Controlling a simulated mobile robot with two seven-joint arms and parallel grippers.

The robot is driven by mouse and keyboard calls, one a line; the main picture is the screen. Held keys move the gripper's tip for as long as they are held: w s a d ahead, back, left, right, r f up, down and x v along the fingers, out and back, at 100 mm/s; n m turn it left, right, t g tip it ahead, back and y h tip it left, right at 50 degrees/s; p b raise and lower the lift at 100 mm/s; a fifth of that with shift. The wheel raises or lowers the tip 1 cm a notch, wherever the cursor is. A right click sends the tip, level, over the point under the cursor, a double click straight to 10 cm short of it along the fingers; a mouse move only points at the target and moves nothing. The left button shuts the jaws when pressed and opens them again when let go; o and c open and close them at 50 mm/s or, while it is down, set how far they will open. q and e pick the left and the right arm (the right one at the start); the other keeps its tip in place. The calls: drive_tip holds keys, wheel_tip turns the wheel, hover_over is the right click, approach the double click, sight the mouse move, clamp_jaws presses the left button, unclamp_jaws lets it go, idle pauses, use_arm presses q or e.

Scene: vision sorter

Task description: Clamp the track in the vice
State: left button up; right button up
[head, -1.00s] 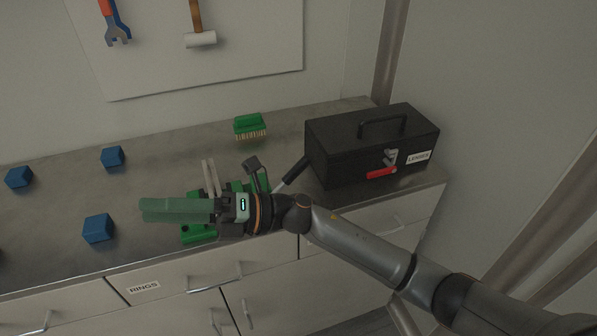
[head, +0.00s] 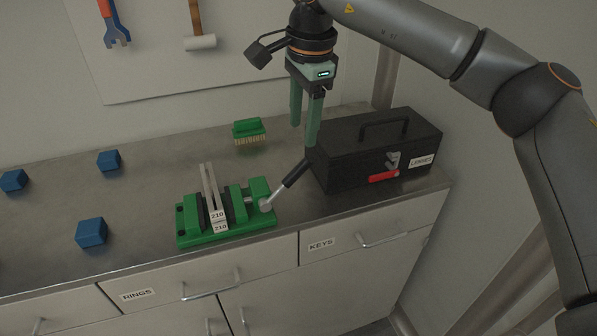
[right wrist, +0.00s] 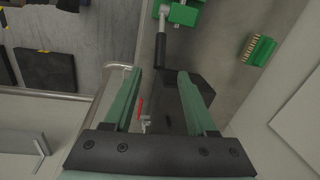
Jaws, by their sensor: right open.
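The green vice (head: 190,238) stands near the bench's front edge in the head view, and part of it shows at the top of the right wrist view (right wrist: 183,14). The track (head: 209,188), pale, long and narrow with "210" labels at its front end, lies between the jaws. I cannot tell whether both jaws touch it. The vice's handle (head: 297,173), a rod with a black grip, slants up to the right; the grip also shows in the right wrist view (right wrist: 161,50). My right gripper (head: 304,132) is open and empty, fingers down, above the grip. My left gripper is not in view.
A black toolbox (head: 345,165) labelled LENSES stands right of the handle, close to its grip. A green brush (head: 248,128) lies behind the vice. Several blue blocks (head: 91,232) lie to the left. Drawers (head: 345,240) are below the bench edge.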

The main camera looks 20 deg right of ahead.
sight(299, 165)
drive_tip(key=f, duration=0.4)
drive_tip(key=w+f, duration=0.1)
drive_tip(key=f, duration=0.7)
drive_tip(key=shift+w+a+f+p, duration=0.1)
drive_tip(key=shift+w+a+p, duration=0.05)
drive_tip(key=shift+w+p, duration=0.2)
clamp_jaws()
idle(0.8)
